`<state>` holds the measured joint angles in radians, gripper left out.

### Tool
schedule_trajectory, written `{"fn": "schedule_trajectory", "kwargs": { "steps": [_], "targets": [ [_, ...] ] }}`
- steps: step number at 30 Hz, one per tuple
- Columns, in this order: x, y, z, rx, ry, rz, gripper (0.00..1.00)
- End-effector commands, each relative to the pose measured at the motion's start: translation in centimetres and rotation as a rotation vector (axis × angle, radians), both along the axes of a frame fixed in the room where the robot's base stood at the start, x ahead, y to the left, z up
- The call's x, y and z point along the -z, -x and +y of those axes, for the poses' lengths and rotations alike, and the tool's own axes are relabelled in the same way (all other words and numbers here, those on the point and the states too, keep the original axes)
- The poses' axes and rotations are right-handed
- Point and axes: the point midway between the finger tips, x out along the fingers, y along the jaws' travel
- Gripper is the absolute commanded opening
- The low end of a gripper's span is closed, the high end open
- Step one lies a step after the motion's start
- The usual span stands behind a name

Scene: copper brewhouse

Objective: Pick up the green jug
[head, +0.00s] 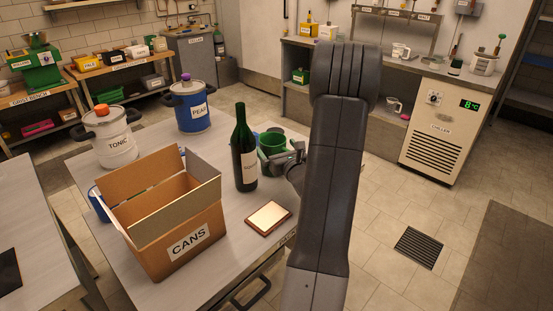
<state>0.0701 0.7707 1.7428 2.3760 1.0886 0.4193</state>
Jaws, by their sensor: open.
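A green jug (270,142) stands on the metal table (208,281), just right of a dark wine bottle (243,150). Its front and right side are partly hidden by my gripper and arm. My gripper (280,160) is open, low over the table's right side, at the near side of the jug. The fingertips overlap the jug in the picture; I cannot tell whether they touch it.
An open cardboard box labelled CANS (170,235) stands left of the bottle. A white TONIC keg (111,140) and a blue PEAR keg (194,108) stand at the back. A chiller (445,125) is far right.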

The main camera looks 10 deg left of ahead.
Motion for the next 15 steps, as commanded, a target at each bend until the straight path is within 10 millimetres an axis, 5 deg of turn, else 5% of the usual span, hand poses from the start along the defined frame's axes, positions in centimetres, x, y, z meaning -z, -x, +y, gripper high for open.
{"fn": "schedule_trajectory", "kwargs": {
  "steps": [6,15],
  "targets": [
    [0.03,-0.03,0.03,0.0,0.0,0.0,0.96],
    [0.03,-0.01,0.02,0.0,0.0,0.0,0.37]
  ]
}}
